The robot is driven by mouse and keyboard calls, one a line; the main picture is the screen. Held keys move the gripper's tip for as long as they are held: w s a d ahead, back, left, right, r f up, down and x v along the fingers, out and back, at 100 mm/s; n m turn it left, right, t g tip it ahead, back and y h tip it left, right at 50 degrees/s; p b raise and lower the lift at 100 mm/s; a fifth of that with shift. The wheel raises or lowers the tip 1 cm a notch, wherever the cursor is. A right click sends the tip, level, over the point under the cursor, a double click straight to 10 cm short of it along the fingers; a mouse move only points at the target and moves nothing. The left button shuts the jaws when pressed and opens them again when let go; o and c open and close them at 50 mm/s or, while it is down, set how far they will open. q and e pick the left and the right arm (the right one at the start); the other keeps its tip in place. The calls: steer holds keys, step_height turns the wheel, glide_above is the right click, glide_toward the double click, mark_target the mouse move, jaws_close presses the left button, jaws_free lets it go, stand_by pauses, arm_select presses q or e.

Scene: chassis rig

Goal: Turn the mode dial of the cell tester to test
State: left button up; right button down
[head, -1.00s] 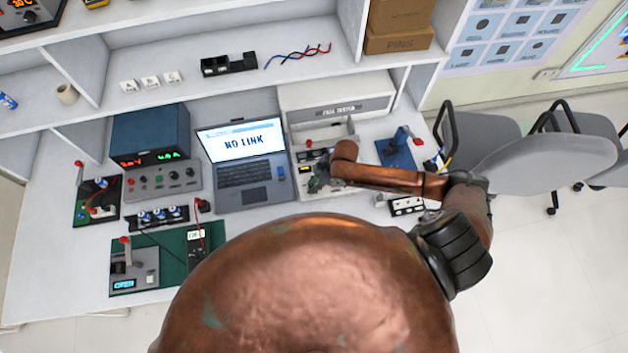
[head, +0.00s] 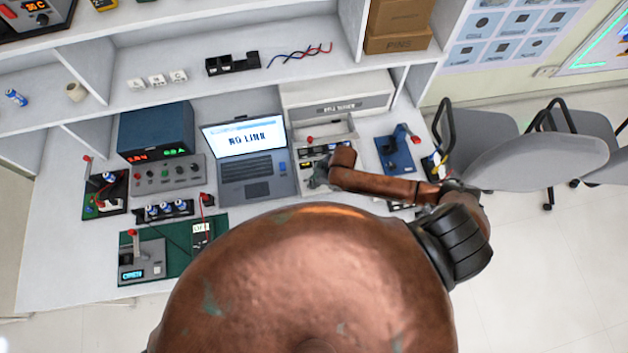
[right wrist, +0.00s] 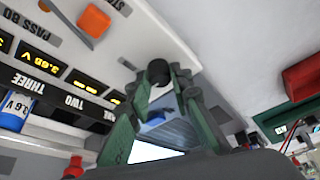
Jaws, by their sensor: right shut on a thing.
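The cell tester (head: 320,128) stands at the back of the bench, right of the laptop. Its sloped panel fills the left of the right wrist view (right wrist: 150,30), upside down, with lit yellow readouts (right wrist: 82,83) and slot labels. My right gripper (head: 317,174) is over its front; in the wrist view its green fingers (right wrist: 163,84) are closed around a round black knob (right wrist: 158,71), which looks like the mode dial. The dial's pointer and mode marks cannot be read. My left gripper is not in view.
An orange control (right wrist: 94,21) stands on the panel near the dial. A blue cell (right wrist: 15,113) sits in a slot marked three. The laptop (head: 247,165) reads NO LINK. A blue fixture (head: 399,152) stands right of the tester. Chairs (head: 545,160) stand at the right.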

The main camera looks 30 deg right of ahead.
steer(key=c, duration=1.7)
jaws_free()
steer(key=shift+c, duration=0.2)
steer(key=shift+r, duration=0.1)
steer(key=v, duration=1.1)
steer(key=shift+d+r, duration=0.2)
steer(key=shift+r, duration=0.15)
steer(key=shift+s+r, duration=0.1)
